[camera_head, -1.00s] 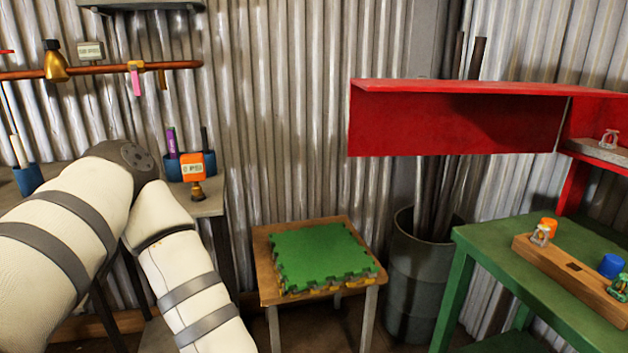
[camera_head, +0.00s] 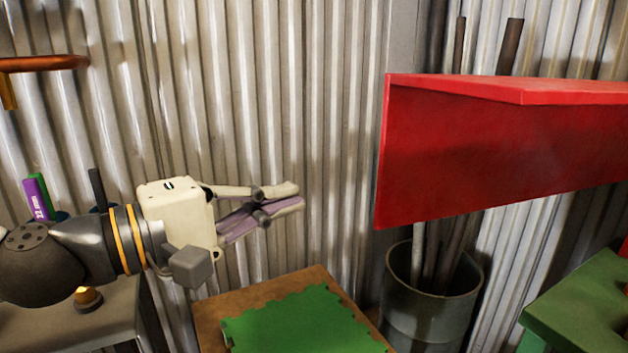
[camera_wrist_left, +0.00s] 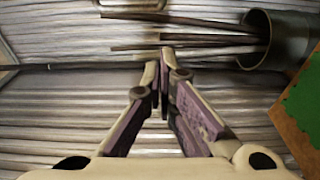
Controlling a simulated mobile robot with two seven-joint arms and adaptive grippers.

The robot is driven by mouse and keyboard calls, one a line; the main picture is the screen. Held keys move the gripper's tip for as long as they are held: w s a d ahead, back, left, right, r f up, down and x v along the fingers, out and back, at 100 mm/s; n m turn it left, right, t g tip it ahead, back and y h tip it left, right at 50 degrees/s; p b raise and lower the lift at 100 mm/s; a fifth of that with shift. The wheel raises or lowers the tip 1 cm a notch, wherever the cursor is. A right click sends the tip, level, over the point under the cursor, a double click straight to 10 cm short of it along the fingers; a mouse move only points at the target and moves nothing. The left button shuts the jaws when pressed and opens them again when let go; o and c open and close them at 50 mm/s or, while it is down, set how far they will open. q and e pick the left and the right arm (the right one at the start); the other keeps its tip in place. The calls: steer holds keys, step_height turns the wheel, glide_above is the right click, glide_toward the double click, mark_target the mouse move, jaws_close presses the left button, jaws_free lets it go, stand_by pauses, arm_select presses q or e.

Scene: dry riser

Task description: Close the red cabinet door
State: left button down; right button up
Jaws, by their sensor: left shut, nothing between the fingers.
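The red cabinet door (camera_head: 480,145) stands swung open as a large red panel across the right of the head view. Its free left edge faces my left gripper, and its right end runs out of the picture. My left gripper (camera_head: 298,194) is shut and empty, pointing right toward that edge with a clear gap between them. In the left wrist view the fingertips (camera_wrist_left: 163,62) meet, and I cannot make out the door there. The cabinet body is out of view. My right gripper is not in view.
A grey bin (camera_head: 432,305) with long rods stands below the door; it also shows in the left wrist view (camera_wrist_left: 283,38). A wooden stool (camera_head: 212,318) with a green mat (camera_head: 300,325) is below my gripper. A green table (camera_head: 580,310) is at lower right. Corrugated wall behind.

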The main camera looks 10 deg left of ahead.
arm_select(q)
steer(key=x, duration=1)
steer(key=s, duration=0.1)
steer(key=s+d, duration=0.2)
steer(key=s, duration=0.1)
steer(key=shift+r, duration=0.2)
steer(key=shift+s, duration=0.1)
